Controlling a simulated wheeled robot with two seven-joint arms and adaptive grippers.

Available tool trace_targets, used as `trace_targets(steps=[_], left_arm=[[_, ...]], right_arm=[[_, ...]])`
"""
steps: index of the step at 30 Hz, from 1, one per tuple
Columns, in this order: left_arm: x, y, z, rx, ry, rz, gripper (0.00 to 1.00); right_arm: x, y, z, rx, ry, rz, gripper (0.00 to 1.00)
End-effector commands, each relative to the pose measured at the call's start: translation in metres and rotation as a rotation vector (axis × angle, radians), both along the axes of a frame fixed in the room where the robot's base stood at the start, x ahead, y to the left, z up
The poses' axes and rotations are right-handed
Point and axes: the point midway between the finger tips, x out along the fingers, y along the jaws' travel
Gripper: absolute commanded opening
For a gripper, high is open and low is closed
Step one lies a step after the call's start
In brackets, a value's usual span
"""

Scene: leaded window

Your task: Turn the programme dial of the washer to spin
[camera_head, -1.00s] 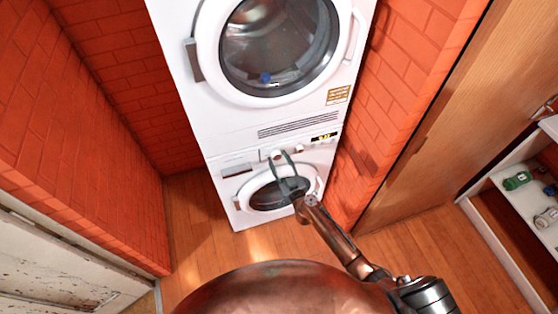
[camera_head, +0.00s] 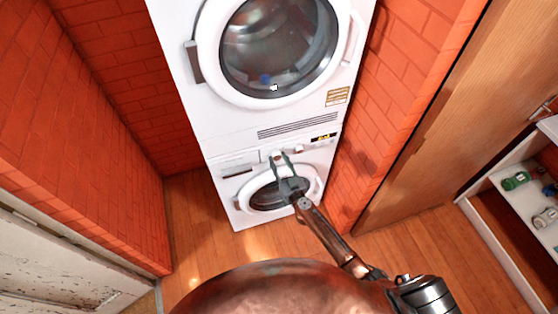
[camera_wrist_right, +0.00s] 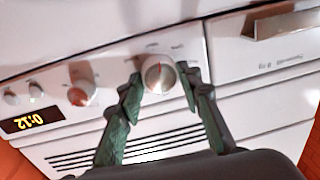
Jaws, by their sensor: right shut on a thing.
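The washer (camera_head: 230,207) is the lower white machine of a stack, with a round door below its control panel. Its large round dial (camera_wrist_right: 157,74) is white with a silver face; it also shows small in the head view (camera_head: 277,154). My right gripper (camera_head: 281,157) reaches the panel from the front, and its two green fingers are shut on the dial, one on each side. In the right wrist view the panel appears upside down. The marks around the dial are too blurred to read, so its setting is unclear. My left gripper is out of view.
A smaller knob (camera_wrist_right: 82,93), small buttons and a display (camera_wrist_right: 31,120) reading 0:12 sit beside the dial. Another machine (camera_head: 225,125) with a round door stands on top. Brick walls (camera_head: 80,150) flank the stack. A shelf (camera_head: 520,205) with small items stands at right.

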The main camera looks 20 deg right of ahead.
Motion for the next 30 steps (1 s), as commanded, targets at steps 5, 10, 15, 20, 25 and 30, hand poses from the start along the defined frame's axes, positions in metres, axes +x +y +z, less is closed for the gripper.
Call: trace_targets(steps=[5,10,15,20,25,30], left_arm=[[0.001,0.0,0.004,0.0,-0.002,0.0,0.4],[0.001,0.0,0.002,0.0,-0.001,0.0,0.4],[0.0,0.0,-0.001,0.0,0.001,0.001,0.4],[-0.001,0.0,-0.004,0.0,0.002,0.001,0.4],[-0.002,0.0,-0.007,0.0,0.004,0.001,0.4],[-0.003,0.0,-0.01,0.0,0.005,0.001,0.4]], right_arm=[[0.0,0.002,0.0,0.154,0.006,0.001,0.08],[0.0,0.002,-0.001,0.319,0.011,0.001,0.08],[0.0,0.002,-0.002,0.481,0.017,0.0,0.08],[0.0,0.002,-0.002,0.633,0.022,0.001,0.08],[0.0,0.001,-0.002,0.795,0.027,0.0,0.08],[0.0,0.002,-0.003,0.957,0.034,0.001,0.08]])
